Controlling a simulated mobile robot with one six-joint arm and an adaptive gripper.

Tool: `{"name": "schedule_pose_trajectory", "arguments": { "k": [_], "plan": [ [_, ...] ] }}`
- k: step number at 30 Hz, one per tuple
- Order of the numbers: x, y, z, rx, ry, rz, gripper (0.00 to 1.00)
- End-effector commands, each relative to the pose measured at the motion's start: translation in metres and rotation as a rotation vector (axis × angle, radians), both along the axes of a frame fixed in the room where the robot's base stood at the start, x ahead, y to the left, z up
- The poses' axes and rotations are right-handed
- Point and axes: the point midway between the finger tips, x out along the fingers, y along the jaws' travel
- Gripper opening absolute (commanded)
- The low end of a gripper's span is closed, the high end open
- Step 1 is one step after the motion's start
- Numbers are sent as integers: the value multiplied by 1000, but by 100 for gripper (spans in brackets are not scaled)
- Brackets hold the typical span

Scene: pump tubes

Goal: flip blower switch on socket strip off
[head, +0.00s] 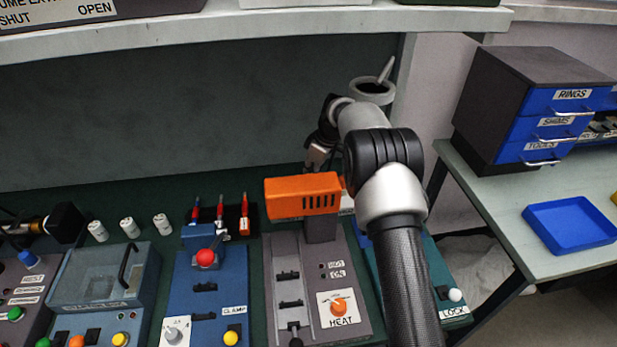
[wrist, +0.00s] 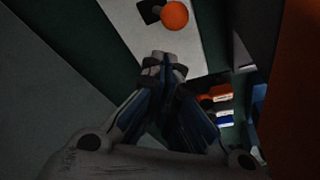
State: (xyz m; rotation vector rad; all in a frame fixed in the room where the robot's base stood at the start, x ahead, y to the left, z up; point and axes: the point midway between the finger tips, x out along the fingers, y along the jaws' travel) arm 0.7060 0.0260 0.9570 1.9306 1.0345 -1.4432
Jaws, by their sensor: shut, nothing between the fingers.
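My gripper (wrist: 163,65) is shut and empty in the wrist view, its fingertips over a pale grey panel. An orange round knob (wrist: 174,15) on a black base sits on this pale panel (wrist: 135,25), just beyond the fingertips and apart from them. The pale panel may be the socket strip; no label on it can be read. A red part (wrist: 214,96) and a blue part (wrist: 216,117) lie to the right of the fingers. In the head view my gripper (head: 318,155) is partly hidden behind the orange housing and my arm. No blower switch can be made out there.
The orange slotted housing (head: 303,196) stands above the grey HEAT panel (head: 290,262), close to my wrist. A blue CLAMP station (head: 207,290) is to the left, and a drawer cabinet (head: 505,115) to the right.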

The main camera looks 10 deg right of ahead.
Motion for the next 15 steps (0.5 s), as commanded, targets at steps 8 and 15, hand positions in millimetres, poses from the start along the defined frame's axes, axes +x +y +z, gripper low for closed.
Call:
{"name": "schedule_pose_trajectory", "arguments": {
  "k": [8,15],
  "plan": [
    [-8,-16,56,-1,-4,-1,0],
    [-13,-27,94,-1,-3,-1,0]
  ]
}}
